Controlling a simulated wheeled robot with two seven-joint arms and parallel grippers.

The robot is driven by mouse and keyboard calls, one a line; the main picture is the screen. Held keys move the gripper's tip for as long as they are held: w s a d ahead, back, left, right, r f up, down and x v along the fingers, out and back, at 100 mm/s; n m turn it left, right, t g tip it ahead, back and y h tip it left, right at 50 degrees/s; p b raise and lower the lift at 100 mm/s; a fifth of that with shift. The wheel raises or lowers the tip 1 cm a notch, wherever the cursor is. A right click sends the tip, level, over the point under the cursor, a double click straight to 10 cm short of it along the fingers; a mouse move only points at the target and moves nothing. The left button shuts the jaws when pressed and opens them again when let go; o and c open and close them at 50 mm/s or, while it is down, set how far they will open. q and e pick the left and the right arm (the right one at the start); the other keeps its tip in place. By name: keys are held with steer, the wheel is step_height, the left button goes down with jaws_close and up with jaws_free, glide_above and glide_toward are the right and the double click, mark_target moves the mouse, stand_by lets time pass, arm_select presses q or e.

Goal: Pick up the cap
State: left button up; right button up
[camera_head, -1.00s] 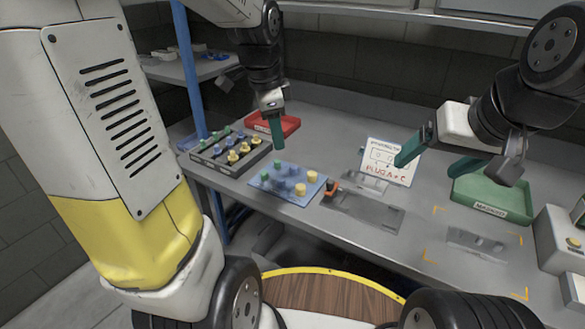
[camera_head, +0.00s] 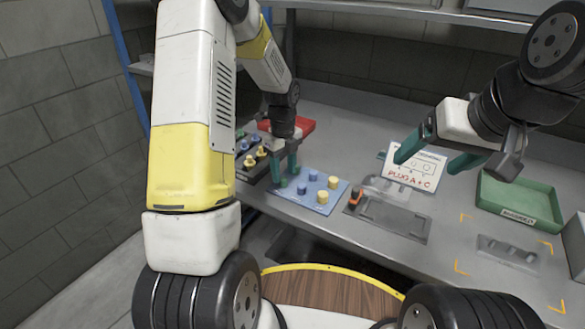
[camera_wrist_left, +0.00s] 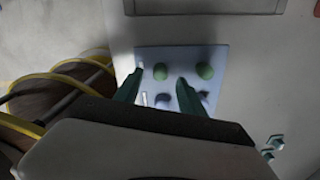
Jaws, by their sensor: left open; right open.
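A blue tray (camera_head: 311,204) holds short round caps in green, blue and yellow. One green cap (camera_head: 283,183) sits at the tray's left end, close below my left fingers. A blue cap (camera_head: 302,189) and a yellow cap (camera_head: 322,197) stand further right on the tray. My left gripper (camera_head: 284,168) is open and points down over the tray's left end. In the left wrist view, two green caps (camera_wrist_left: 205,71) and darker blue caps sit around the open fingers. Nothing is held. My right gripper (camera_head: 428,163) is open and empty, above the bench near a white card.
The white card (camera_head: 425,171) reads "PLUG A + C". A green tray (camera_head: 519,202) is at right, a red tray (camera_head: 300,126) behind my left gripper. A dark rack with yellow pieces (camera_head: 261,152) stands left.

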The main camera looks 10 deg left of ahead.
arm_select(q)
step_height(320, 180, down, 2)
steer(key=shift+f, duration=0.15)
jaws_close()
stand_by(0.3)
